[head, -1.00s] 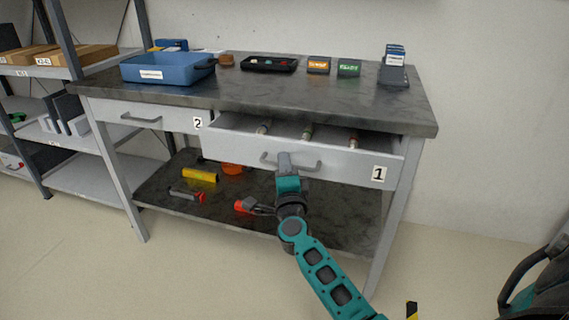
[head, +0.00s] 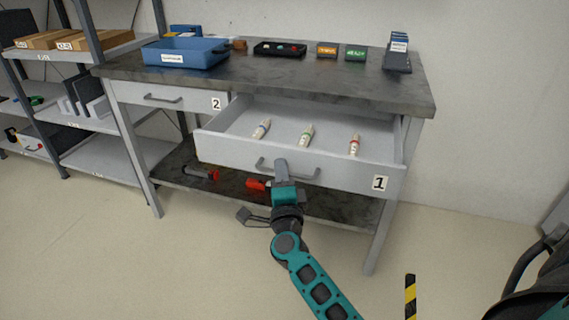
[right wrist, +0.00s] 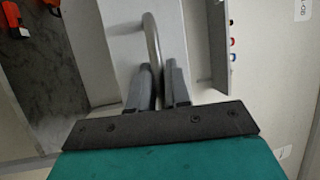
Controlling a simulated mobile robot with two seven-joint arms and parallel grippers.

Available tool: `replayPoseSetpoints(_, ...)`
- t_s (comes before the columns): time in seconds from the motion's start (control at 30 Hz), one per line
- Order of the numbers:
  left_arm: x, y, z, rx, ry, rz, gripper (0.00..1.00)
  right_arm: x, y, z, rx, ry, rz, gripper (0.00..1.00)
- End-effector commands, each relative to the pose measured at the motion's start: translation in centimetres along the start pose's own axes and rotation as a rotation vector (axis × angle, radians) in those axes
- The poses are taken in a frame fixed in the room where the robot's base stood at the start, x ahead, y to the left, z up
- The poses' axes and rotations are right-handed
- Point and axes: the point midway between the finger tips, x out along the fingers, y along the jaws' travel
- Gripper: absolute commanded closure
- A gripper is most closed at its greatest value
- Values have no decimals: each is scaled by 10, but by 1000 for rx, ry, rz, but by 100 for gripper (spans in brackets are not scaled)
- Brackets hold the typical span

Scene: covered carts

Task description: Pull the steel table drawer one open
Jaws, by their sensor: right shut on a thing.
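The steel table's drawer one (head: 345,180), a grey drawer with a label "1", stands well out from under the dark tabletop (head: 300,82). Several marker-like tubes lie inside it, among them one with a green band (head: 306,135). My right gripper (head: 281,165) is at the drawer's bar handle (head: 310,171). In the right wrist view, the fingers of the right gripper (right wrist: 160,85) are shut on the handle (right wrist: 152,40). My left gripper is in neither view.
Drawer two (head: 190,100) is shut at the left. A blue bin (head: 186,55), a black tray (head: 279,50) and small boxes stand on the tabletop. Red-tipped tools (head: 200,173) lie on the lower shelf. A shelf rack (head: 110,155) stands at the left.

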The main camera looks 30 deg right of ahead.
Motion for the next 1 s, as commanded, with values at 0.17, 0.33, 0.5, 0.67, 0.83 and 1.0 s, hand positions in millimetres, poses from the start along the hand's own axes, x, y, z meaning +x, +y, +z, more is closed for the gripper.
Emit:
replayPoseSetpoints(0.17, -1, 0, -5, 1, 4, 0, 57, -9, -2, 4, 1, -1, 1, 100)
replayPoseSetpoints(0.33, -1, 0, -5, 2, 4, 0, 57, -11, -2, 5, 0, -1, 0, 100)
replayPoseSetpoints(0.5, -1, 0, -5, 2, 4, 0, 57, -11, -2, 5, 0, -1, 0, 100)
replayPoseSetpoints(0.67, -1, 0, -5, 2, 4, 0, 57, -11, -2, 5, 0, -1, 0, 77)
replayPoseSetpoints(0.83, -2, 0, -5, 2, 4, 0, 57, -11, -2, 5, 0, 0, 0, 77)
replayPoseSetpoints(1.0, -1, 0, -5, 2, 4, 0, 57, -11, -2, 5, 0, 0, 0, 77)
